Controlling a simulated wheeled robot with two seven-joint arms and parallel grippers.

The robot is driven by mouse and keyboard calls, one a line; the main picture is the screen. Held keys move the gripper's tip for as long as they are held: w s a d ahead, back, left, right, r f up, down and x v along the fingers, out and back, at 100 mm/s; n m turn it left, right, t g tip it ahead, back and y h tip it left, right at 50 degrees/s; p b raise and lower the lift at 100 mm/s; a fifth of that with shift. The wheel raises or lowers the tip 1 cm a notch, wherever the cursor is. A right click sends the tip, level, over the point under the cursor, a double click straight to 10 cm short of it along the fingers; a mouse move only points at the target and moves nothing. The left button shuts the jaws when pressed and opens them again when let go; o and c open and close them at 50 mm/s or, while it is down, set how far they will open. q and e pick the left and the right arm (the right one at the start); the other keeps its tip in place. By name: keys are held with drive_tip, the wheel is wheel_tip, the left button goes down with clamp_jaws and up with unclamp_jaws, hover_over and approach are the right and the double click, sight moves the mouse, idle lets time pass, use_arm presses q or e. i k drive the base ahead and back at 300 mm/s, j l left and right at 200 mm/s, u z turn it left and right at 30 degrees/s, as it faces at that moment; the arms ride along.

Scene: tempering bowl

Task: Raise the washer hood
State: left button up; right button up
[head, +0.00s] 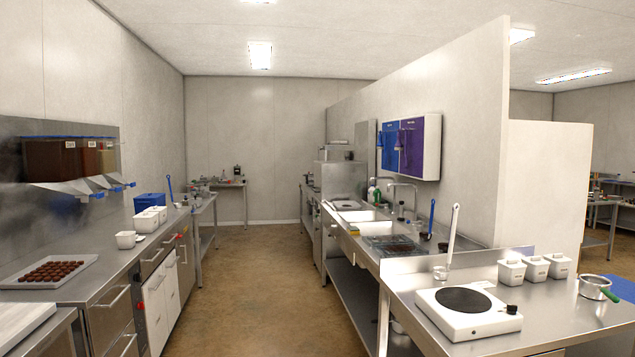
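A boxy stainless-steel unit (335,174) stands far down the right-hand row, beyond the sinks. It looks like the washer, but it is small in view and I cannot tell for sure. I cannot make out its hood or handle, or whether the hood is up or down. Neither of my grippers is in view.
An aisle of brown floor (245,280) runs clear between two rows of counters. On the right are sinks (358,215), a white hot plate (467,312), white tubs and a small pan (594,287). On the left are a tray of chocolates (50,271) and drawers.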

sight(333, 181)
drive_tip(key=i+u, duration=0.35)
drive_tip(key=i, duration=1.95)
drive_tip(key=i+j, duration=0.1)
drive_tip(key=i, duration=4.95)
drive_tip(key=j, duration=0.1)
